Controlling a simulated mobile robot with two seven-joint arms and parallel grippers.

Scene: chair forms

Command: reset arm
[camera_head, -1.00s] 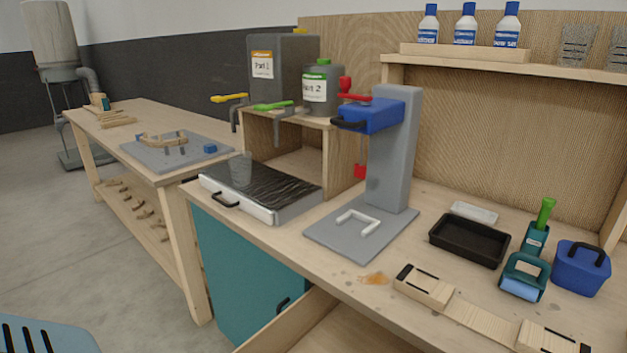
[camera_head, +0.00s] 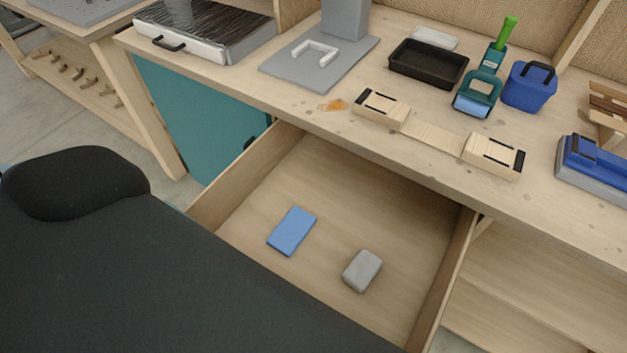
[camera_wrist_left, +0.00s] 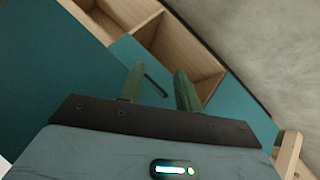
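In the left wrist view, my left gripper (camera_wrist_left: 160,80) has its two green fingers apart, with nothing between them. Beyond them are teal cabinet panels (camera_wrist_left: 30,75), a dark bar handle (camera_wrist_left: 156,86) and open wooden compartments (camera_wrist_left: 190,48). Neither gripper's fingers show in the head view. A large black form at the lower left of the head view hides the floor and part of the drawer's front. My right gripper is in neither view.
An open drawer (camera_head: 330,185) juts from the workbench (camera_head: 310,93), holding a blue block (camera_head: 292,231) and a grey block (camera_head: 362,270). On the bench are a black tray (camera_head: 428,64), a wooden jig (camera_head: 432,132), a blue bucket (camera_head: 528,86) and an orange stain (camera_head: 333,105).

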